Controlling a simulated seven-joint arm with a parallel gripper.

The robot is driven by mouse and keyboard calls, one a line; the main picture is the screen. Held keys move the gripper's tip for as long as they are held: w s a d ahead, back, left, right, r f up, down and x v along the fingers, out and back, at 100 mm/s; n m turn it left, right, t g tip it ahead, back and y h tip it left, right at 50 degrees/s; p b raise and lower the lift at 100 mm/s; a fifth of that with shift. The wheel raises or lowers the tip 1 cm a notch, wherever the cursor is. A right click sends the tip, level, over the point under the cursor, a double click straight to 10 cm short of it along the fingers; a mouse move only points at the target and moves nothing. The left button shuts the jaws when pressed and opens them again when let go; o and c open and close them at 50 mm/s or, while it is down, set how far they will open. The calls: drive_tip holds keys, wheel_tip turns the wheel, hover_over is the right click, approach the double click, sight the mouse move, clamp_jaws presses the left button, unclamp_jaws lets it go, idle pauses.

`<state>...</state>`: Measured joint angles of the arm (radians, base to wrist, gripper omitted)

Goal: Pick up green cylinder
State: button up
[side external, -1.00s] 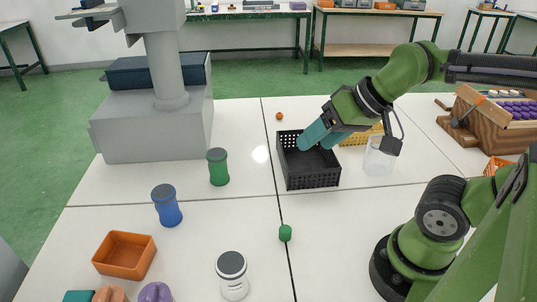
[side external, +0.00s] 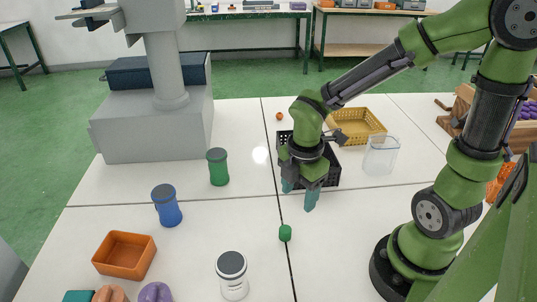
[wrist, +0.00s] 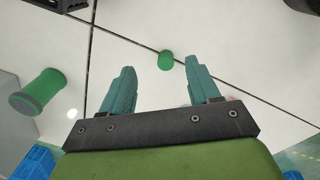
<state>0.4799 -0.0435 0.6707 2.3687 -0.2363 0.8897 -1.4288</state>
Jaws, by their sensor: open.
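A small green cylinder (side external: 285,233) stands on the white table near the dark seam, in front of the black basket. In the wrist view the green cylinder (wrist: 165,59) lies just beyond the fingertips, between their lines and nearer the right one. My gripper (side external: 298,197) has teal fingers pointing down, spread apart with nothing between them. It is above and behind the green cylinder in the side view, and apart from it. In the wrist view my gripper (wrist: 162,75) is open and empty. A larger green container with a lid (side external: 217,167) stands further left.
A black basket (side external: 328,172) is partly hidden behind my gripper. A yellow basket (side external: 358,128) and a clear beaker (side external: 380,156) stand to the right. A blue container (side external: 167,205), an orange tray (side external: 124,256) and a white jar (side external: 232,275) stand left and front. Table around the cylinder is clear.

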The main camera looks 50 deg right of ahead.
sight(286, 229)
drive_tip(key=a+n, duration=0.1)
drive_tip(key=n, duration=0.2)
drive_tip(key=f+n, duration=0.1)
drive_tip(key=n, duration=0.3)
drive_tip(key=a+f+n, duration=0.1)
drive_tip(key=n, duration=0.2)
drive_tip(key=shift+w+a+n+g, duration=0.15)
drive_tip(key=shift+a+n+g, duration=0.2)
drive_tip(key=shift+n+g, duration=0.05)
drive_tip(key=n, duration=0.2)
drive_tip(key=shift+a+n, duration=0.3)
drive_tip(key=n, duration=0.4)
drive_tip(key=shift+w+r+n, duration=0.1)
drive_tip(key=shift+w+n, duration=0.1)
drive_tip(key=shift+n, duration=0.1)
drive_tip(key=shift+f, duration=0.5)
wheel_tip(286, 229, down, 7)
drive_tip(key=shift+r, duration=0.2)
drive_tip(key=c, duration=1.1)
drive_tip(key=shift+r, duration=0.1)
